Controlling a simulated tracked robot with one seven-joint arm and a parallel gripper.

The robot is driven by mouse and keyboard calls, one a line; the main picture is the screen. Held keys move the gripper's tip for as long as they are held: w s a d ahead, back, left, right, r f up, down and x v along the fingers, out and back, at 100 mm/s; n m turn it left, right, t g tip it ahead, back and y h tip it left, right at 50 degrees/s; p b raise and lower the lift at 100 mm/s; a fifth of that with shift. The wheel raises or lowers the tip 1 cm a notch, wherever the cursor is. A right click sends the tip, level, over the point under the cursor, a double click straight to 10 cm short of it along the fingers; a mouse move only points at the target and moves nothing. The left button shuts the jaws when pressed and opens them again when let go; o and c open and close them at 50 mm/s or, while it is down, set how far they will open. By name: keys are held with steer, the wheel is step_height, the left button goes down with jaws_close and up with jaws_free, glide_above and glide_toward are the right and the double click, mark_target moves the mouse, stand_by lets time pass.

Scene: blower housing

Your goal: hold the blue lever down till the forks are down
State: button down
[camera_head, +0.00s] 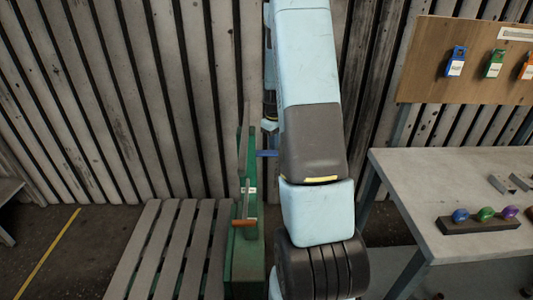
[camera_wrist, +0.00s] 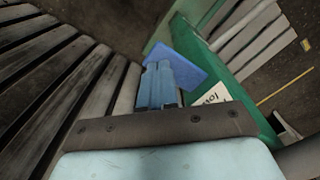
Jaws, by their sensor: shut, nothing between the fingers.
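The blue lever (camera_head: 266,153) sticks out to the right from the green machine (camera_head: 245,262) in the head view, just left of my arm. In the wrist view the lever (camera_wrist: 186,62) is a flat blue plate beside the green frame (camera_wrist: 262,122). My gripper (camera_wrist: 158,66) is shut and empty, its fingertips overlapping the lever's near left part in the picture. I cannot tell whether they touch it. The forks cannot be made out. A slatted wooden pallet (camera_head: 158,240) lies left of the machine.
An orange-brown handle (camera_head: 245,222) is on the machine. A grey workbench (camera_head: 425,190) stands at right, with a block of coloured knobs (camera_head: 480,222) on it. A board with coloured tags (camera_head: 470,65) is behind. A slatted wall (camera_head: 130,100) closes the back.

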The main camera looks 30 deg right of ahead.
mark_target(274, 152)
stand_by(0.4)
step_height(274, 152, down, 4)
steer(key=shift+r, duration=0.45)
stand_by(1.1)
steer(key=shift+r, duration=1.55)
